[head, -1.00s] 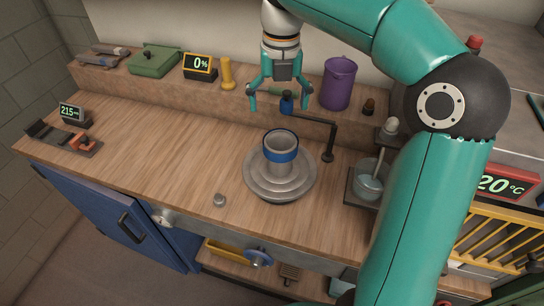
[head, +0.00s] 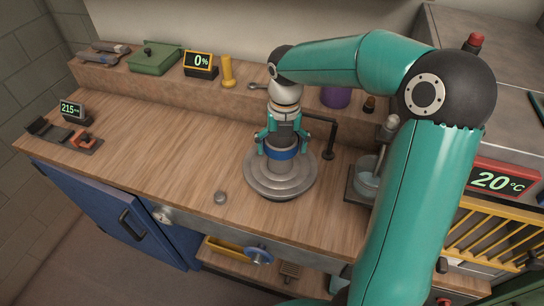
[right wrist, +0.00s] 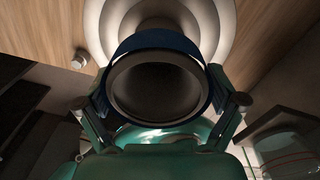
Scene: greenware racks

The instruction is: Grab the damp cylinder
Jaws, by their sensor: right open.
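The damp cylinder (head: 281,162) is a grey, hollow upright piece with a blue band near its top. It stands on a round grey wheel (head: 255,183) on the wooden bench. In the right wrist view the cylinder (right wrist: 157,85) shows its dark open mouth and blue band. My right gripper (head: 281,147) is open, with one teal finger on either side of the cylinder near the blue band. In the right wrist view its fingers (right wrist: 165,112) flank the rim. Whether they touch it, I cannot tell. My left gripper is not in view.
A dark bent arm post (head: 329,140) stands right behind the wheel. A glass vessel (head: 366,176) is to the right, partly behind my arm. A small grey knob (head: 220,198) lies left of the wheel.

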